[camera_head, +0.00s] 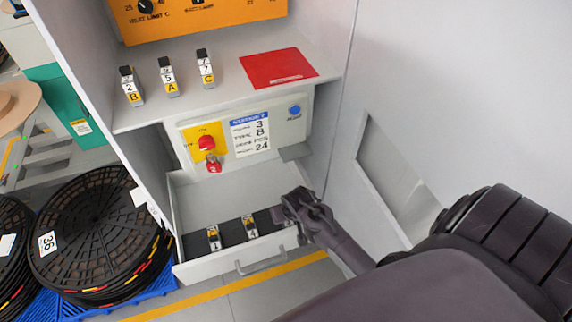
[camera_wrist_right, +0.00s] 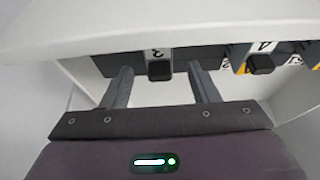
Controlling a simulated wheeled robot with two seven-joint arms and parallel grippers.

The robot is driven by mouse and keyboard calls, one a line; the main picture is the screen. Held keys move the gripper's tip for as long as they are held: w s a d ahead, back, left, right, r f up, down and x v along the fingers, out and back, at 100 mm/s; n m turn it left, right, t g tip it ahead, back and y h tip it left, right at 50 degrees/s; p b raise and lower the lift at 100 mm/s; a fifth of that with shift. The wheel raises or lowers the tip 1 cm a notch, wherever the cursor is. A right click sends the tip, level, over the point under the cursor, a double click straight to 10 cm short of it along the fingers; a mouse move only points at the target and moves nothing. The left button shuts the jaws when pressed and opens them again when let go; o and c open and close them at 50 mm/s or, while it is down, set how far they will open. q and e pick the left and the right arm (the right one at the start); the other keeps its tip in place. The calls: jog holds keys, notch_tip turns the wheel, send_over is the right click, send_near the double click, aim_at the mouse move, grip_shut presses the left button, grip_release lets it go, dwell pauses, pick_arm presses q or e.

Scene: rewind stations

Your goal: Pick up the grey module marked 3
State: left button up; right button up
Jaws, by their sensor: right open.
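The gripper is open and empty. In the head view my right gripper (camera_head: 306,208) is over the drawer's right end and hides this module. My left gripper is not in view.
Modules marked 4 (camera_head: 250,228) and 1 (camera_head: 213,238) stand in the same drawer. Three modules, including one marked 5 (camera_head: 168,78), and a red card (camera_head: 278,68) are on the shelf above. A control panel (camera_head: 245,130) overhangs the drawer. Black reels (camera_head: 95,240) stand left.

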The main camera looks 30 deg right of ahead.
jog(key=shift+x, duration=1.5)
jog(key=shift+r, duration=0.1)
jog(key=shift+c, duration=0.2)
jog(key=c, duration=1.1)
